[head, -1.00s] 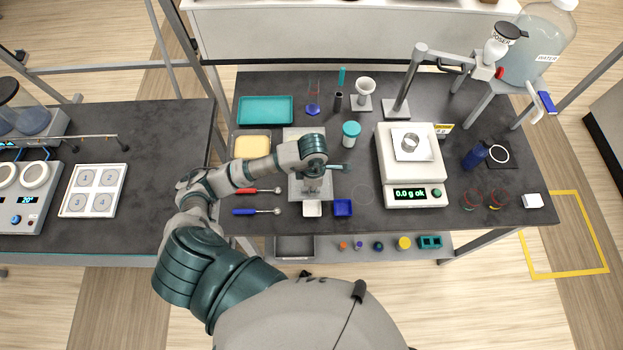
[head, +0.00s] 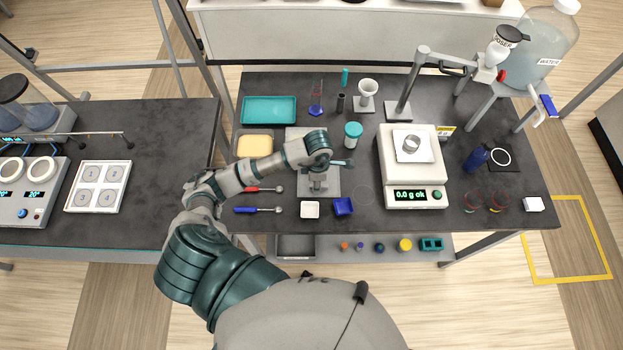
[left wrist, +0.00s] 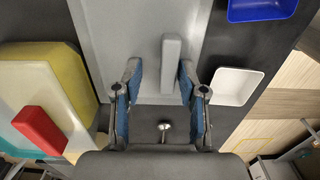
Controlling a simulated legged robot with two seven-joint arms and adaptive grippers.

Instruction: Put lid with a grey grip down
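The lid is a flat grey plate (head: 331,187) with a raised grey bar as its grip (left wrist: 171,62). In the head view it lies under my left gripper (head: 318,184), partly hidden by it. In the left wrist view, the blue-padded fingers of my left gripper (left wrist: 160,80) are spread apart. The grey grip shows between and beyond the fingertips, closer to the right-hand finger. A clear gap separates it from the left-hand finger. I cannot tell what lies under the plate. My right gripper is not in view.
A white tray (head: 310,209) and a blue tray (head: 343,206) sit close in front of the plate. A red-handled spoon (head: 262,189) and a blue-handled spoon (head: 256,210) lie left. A balance (head: 415,197) stands right. A yellow piece with a red block (left wrist: 40,128) is beside the gripper.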

